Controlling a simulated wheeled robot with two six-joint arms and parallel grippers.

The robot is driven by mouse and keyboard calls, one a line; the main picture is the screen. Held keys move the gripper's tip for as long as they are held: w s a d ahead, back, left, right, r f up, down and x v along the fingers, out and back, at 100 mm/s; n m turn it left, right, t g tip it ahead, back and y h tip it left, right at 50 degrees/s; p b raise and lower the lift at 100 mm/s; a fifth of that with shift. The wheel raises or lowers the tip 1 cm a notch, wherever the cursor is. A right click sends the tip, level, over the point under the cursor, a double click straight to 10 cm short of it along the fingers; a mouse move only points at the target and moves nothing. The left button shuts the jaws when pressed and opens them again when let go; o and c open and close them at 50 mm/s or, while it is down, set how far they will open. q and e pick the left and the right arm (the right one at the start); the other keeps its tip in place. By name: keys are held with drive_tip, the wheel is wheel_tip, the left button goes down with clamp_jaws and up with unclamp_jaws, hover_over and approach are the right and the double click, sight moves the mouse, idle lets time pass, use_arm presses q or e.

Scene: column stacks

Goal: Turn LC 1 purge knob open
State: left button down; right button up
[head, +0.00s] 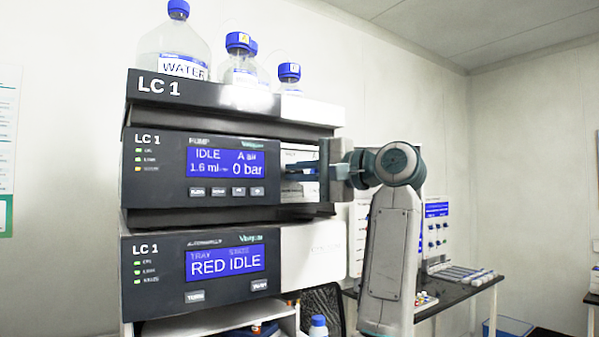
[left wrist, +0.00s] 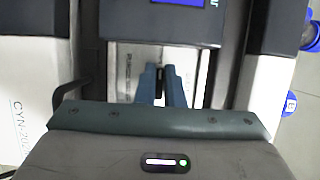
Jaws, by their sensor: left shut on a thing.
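The LC 1 stack stands in the head view. Its pump module (head: 165,178) has a screen (head: 226,163) reading IDLE, 1.6 ml and 0 bar. My left gripper (head: 290,171) is at the pale panel right of that screen, its fingers pointing at the panel. In the left wrist view the two blue-grey fingers (left wrist: 161,78) are close together against the pump front, with a narrow dark thing between their tips. They are shut on the purge knob, which the fingers almost wholly hide. I cannot tell how far the knob is turned. My right gripper is not in view.
A water bottle (head: 175,44) and other blue-capped bottles stand on top. A dark bench (head: 455,292) with trays lies behind my arm at the right.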

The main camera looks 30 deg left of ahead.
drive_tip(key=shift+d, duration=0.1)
use_arm(q)
drive_tip(key=c, duration=1.5)
unclamp_jaws()
drive_tip(key=shift+c, duration=0.2)
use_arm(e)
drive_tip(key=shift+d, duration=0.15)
